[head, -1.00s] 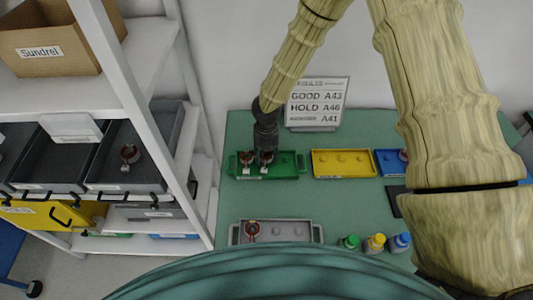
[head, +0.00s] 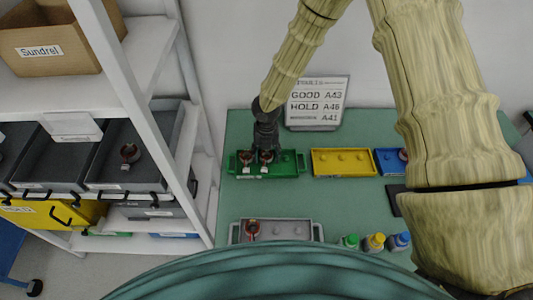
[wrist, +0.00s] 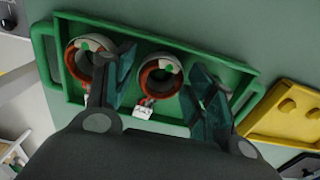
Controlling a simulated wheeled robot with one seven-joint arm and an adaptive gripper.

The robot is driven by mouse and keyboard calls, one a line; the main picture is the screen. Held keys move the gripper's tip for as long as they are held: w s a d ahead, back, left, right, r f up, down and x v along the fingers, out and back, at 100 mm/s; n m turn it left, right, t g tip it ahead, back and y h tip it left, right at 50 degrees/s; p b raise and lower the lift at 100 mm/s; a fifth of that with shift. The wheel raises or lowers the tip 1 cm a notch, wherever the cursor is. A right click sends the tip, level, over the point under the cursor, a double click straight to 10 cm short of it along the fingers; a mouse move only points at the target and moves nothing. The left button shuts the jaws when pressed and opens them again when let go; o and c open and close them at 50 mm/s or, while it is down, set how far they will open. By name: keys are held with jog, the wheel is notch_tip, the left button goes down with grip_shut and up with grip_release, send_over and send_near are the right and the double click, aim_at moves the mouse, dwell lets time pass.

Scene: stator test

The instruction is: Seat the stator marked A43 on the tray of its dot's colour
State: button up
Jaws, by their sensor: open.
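The green tray (head: 288,163) lies on the table and holds two red-and-pale ring stators. In the wrist view one stator (wrist: 80,62) sits in the tray's left part. The other stator (wrist: 158,80) sits beside it, near the middle, with a white tag (wrist: 143,112) whose lettering I cannot read surely. Both stators show a green mark. My gripper (wrist: 163,66) is open, with one finger on each side of the middle stator. Its left finger stands between the two stators. In the head view my gripper (head: 266,148) is low over the green tray.
A yellow tray (head: 343,172) and a partly hidden blue tray (head: 386,155) stand to the right. A grey tray (head: 312,230) at the front holds a stator (head: 252,229). Several capped bottles (head: 374,242) stand beside it. A sign (head: 318,102) stands behind. Another stator (head: 130,152) lies in a shelf bin.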

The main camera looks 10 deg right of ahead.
jog(key=shift+r, duration=0.15)
jog(key=shift+r+p, duration=2.15)
jog(key=shift+r, duration=0.2)
jog(key=o, duration=0.6)
jog(key=shift+c, duration=0.2)
notch_tip(320, 180, up, 12)
